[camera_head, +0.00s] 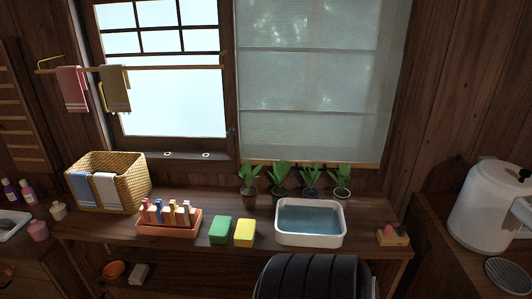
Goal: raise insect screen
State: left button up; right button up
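A pale, see-through screen (312,75) hangs over the right half of the window in the head view. It is fully lowered. Thin horizontal bars cross it, and a light wooden bottom rail (310,164) runs along its lower edge, just above the potted plants. Blurred green foliage shows through it. The left half of the window (165,95) has a dark grid frame and no such screen over it. Neither my left nor my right gripper is in view.
A wooden bench (190,244) under the window carries a wicker basket (133,186), an orange rack (168,222), green (220,230) and yellow (245,233) blocks, and a white basin (310,238) of water. Several potted plants (280,178) stand below the screen. A white dispenser (488,205) stands at right.

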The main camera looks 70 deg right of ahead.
aim_at(355, 164)
jog(key=z, duration=2)
